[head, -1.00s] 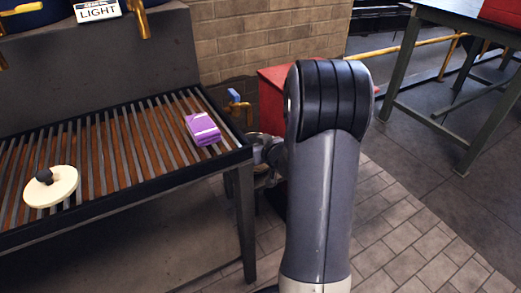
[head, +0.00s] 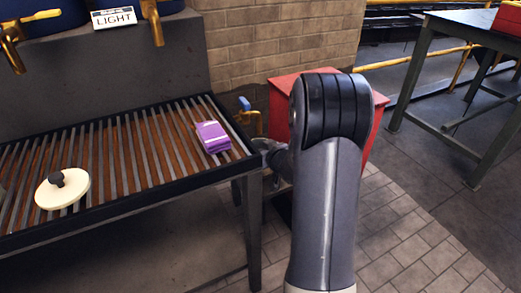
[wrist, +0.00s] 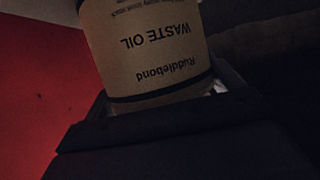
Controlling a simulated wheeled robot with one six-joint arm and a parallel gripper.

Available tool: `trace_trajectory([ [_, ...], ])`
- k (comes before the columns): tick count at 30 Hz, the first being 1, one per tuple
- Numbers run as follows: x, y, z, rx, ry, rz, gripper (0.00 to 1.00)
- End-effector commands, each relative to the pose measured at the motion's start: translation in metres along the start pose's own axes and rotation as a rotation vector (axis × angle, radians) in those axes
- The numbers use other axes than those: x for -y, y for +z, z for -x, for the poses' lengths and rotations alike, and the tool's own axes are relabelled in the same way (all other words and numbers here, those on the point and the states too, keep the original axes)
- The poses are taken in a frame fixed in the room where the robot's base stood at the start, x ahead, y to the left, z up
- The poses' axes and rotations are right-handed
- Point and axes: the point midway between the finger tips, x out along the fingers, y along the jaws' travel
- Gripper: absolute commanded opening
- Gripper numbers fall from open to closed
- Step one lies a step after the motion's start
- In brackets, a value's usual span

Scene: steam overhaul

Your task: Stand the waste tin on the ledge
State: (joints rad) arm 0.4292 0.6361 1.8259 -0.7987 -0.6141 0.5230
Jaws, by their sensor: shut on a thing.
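The waste tin (wrist: 150,50) fills the upper middle of the wrist view. It is pale brown, with "WASTE OIL" and "Ruddlebond" reading upside down and a dark band near the gripper. My gripper (wrist: 163,98) is dark and shut on the tin. In the head view my arm hides the gripper and the tin. I cannot tell for certain which surface is the ledge.
A slatted rack (head: 118,170) at left holds a purple folded cloth (head: 212,137) and a cream disc with a dark knob (head: 62,189). A red cabinet (head: 300,80) stands behind my arm. A green-grey table (head: 460,30) stands at right. Tiled floor (head: 405,235) is open at lower right.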

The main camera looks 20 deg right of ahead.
Motion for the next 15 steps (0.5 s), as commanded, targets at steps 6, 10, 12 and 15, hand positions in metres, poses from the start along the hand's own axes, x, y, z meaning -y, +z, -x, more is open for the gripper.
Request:
trace_trajectory([
  [6,-0.0001,0.0034,-0.0015,-0.001,0.0,0.0,0.46],
  [10,-0.0001,0.0052,-0.0022,-0.001,0.0,0.0,0.46],
  [12,-0.0001,0.0062,-0.0026,-0.001,0.0,0.0,0.46],
  [15,-0.0001,0.0076,-0.0032,-0.001,0.0,0.0,0.46],
])
